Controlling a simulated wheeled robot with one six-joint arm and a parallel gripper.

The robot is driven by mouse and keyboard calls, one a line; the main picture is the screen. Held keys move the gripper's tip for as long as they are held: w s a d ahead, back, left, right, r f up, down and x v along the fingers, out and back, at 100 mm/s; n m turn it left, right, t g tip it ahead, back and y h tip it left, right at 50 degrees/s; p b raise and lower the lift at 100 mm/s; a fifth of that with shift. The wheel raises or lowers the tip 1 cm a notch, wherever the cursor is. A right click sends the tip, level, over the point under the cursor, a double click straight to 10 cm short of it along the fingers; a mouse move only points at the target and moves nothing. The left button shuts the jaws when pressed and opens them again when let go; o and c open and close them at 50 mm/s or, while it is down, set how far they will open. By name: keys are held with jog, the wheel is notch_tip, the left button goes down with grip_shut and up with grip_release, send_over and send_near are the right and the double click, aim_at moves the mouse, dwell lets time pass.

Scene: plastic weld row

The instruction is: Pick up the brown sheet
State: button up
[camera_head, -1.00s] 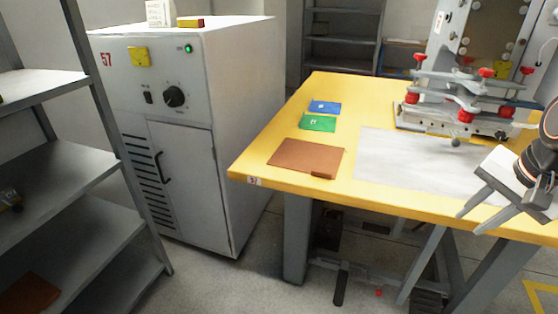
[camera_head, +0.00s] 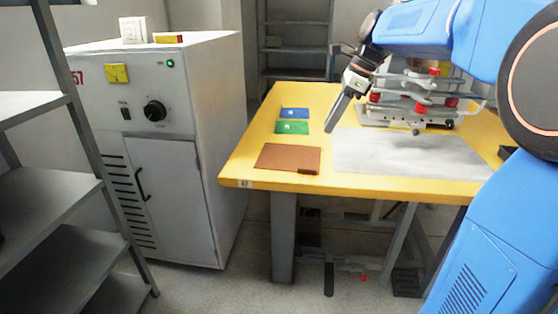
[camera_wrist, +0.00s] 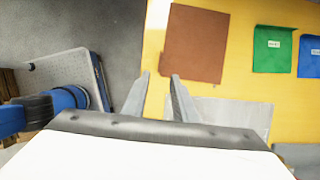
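The brown sheet (camera_head: 288,158) lies flat on the yellow table (camera_head: 240,170), near its front left corner. It has a small darker tab at its front right edge. In the wrist view the brown sheet (camera_wrist: 195,42) lies ahead of the fingers, above them in the picture. My gripper (camera_head: 333,126) is above the table, behind and to the right of the sheet, pointing down. In the wrist view my gripper (camera_wrist: 160,75) has its two fingers apart with nothing between them. It is not touching the sheet.
A green card (camera_head: 292,127) and a blue card (camera_head: 293,113) lie behind the sheet. A grey mat (camera_head: 400,153) lies to its right. A fixture with red knobs (camera_head: 415,95) stands at the back right. A white cabinet (camera_head: 160,150) stands left, with floor between it and the table.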

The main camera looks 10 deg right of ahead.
send_near(304, 165)
jog(key=s+a, duration=0.2)
jog(key=s, duration=0.1)
jog(key=s+f, duration=0.1)
jog(key=shift+s+a, duration=0.35)
jog(key=shift+a, duration=0.05)
jog(key=shift+a+x, duration=0.1)
jog(key=shift+x, duration=1.2)
jog(key=shift+a+x, duration=0.15)
jog(key=shift+x, duration=1.15)
jog(key=shift+r, duration=0.1)
grip_shut()
